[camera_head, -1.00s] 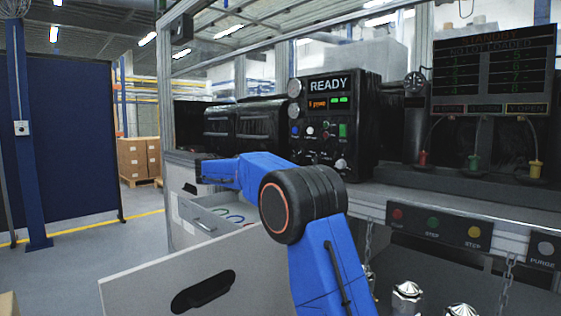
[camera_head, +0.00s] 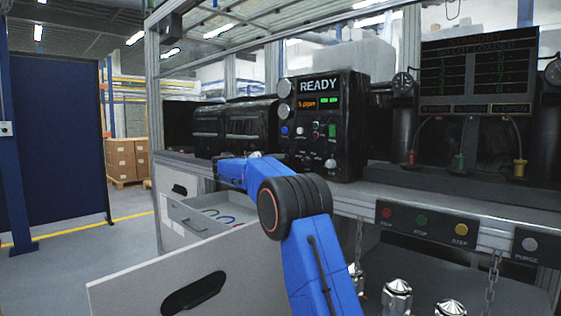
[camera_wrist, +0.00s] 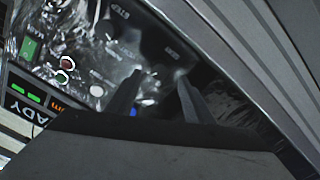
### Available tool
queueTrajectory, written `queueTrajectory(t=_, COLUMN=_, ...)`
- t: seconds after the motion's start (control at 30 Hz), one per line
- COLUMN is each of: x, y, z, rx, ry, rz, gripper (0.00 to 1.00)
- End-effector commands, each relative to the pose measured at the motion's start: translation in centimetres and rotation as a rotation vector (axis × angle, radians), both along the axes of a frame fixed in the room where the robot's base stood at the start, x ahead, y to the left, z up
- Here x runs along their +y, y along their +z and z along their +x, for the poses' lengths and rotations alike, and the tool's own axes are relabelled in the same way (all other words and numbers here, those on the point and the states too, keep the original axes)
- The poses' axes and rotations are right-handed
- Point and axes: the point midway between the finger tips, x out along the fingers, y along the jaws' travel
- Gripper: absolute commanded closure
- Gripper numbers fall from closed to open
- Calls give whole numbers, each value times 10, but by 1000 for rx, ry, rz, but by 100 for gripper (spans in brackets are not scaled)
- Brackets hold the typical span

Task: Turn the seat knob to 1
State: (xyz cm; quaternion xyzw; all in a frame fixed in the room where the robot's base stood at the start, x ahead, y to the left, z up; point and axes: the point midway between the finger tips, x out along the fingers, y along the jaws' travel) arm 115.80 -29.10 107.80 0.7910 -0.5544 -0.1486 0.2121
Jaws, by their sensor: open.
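The black control panel (camera_head: 345,110) with the lit READY sign stands on the bench. Its lower face has small knobs, including a silver one (camera_head: 331,163) at the lower right. I cannot read which label says seat. In the wrist view the panel (camera_wrist: 75,45) shows turned nearly upside down, with blurred labels. My gripper (camera_wrist: 160,79) is open, its two fingertips apart over the panel's lower face. A bright, blurred fitting shows around the fingertips; I cannot tell whether they touch it. In the head view the gripper's end is small and dark by the panel's lower left.
Red, green and yellow buttons (camera_head: 421,221) line the bench front. Dark machine boxes (camera_head: 235,125) stand left of the panel.

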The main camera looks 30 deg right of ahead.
Motion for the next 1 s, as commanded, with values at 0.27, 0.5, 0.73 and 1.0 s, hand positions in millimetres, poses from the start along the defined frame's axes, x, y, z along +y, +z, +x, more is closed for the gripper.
queueTrajectory(t=0.27, x=-36, y=0, z=13, rx=-1, ry=-1, rz=1, gripper=53)
queueTrajectory(t=0.5, x=-46, y=0, z=17, rx=0, ry=0, rz=0, gripper=53)
queueTrajectory(t=0.73, x=-46, y=0, z=17, rx=0, ry=0, rz=0, gripper=53)
queueTrajectory(t=1.0, x=-46, y=0, z=17, rx=0, ry=0, rz=0, gripper=94)
